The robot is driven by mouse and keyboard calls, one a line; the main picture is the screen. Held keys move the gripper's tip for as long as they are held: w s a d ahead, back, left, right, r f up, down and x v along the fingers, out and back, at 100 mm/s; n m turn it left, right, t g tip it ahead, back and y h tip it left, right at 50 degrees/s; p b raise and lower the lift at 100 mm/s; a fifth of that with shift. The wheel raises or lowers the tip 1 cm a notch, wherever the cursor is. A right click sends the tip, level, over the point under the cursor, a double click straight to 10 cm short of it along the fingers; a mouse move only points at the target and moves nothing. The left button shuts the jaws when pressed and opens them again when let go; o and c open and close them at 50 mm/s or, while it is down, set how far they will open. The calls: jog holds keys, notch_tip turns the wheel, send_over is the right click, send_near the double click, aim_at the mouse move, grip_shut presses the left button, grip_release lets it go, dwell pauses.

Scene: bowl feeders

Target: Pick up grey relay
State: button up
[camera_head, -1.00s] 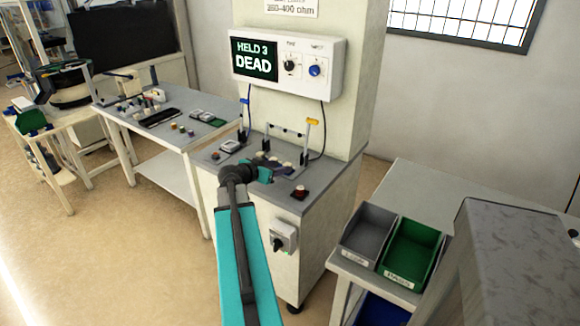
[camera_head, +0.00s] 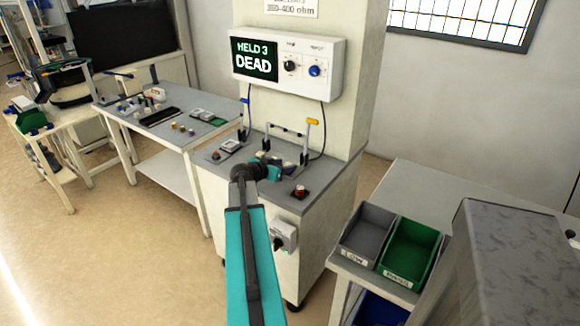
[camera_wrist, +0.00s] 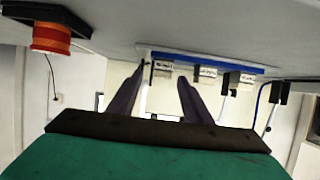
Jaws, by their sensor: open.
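In the wrist view several small pale grey-white blocks stand in a row along a blue-edged strip (camera_wrist: 220,65). I cannot tell for certain which is the grey relay. One labelled block (camera_wrist: 164,69) appears between the tips of my gripper (camera_wrist: 162,80), at the left part of the row. The two dark fingers are apart, with no clear contact on the block. In the head view my gripper (camera_head: 272,172) is over the front of the grey test bench, and my wrist partly hides it and the small parts there.
A red button (camera_head: 300,191) stands right of my gripper, also close in the wrist view (camera_wrist: 50,38). Upright levers, one with an orange handle (camera_head: 313,122), stand behind. Grey (camera_head: 346,256) and green (camera_head: 385,272) bins are at the right.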

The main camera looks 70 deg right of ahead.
aim_at(289, 164)
jog(key=shift+p+x, duration=0.65)
jog(key=shift+x, duration=1.4)
jog(key=c, duration=1.1)
